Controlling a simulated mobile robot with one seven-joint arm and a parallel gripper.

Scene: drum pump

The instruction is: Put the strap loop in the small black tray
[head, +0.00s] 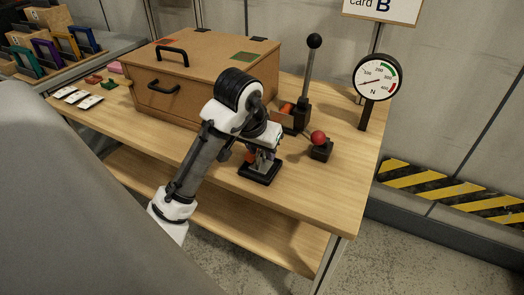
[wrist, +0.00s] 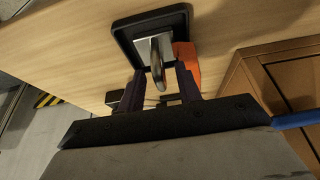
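The small black tray (head: 246,174) is on the bench near its front edge, directly under my gripper (head: 262,158). In the wrist view the tray (wrist: 122,36) is at the top. A grey, flat piece with a dark arched loop (wrist: 158,72), which looks like the strap loop, shows over the tray's inside. I cannot tell whether it rests on the tray's floor. In the wrist view my gripper (wrist: 163,85) has its fingers apart, one on each side of the loop, with visible gaps. An orange piece (wrist: 187,62) shows by the right finger, partly hidden.
A brown box (head: 190,75) with black handles stands behind my arm. A lever (head: 309,80), a red-knobbed control (head: 320,146) and a round gauge (head: 378,78) stand to the right. White cards (head: 78,97) lie at the left. Bare bench lies right of the tray.

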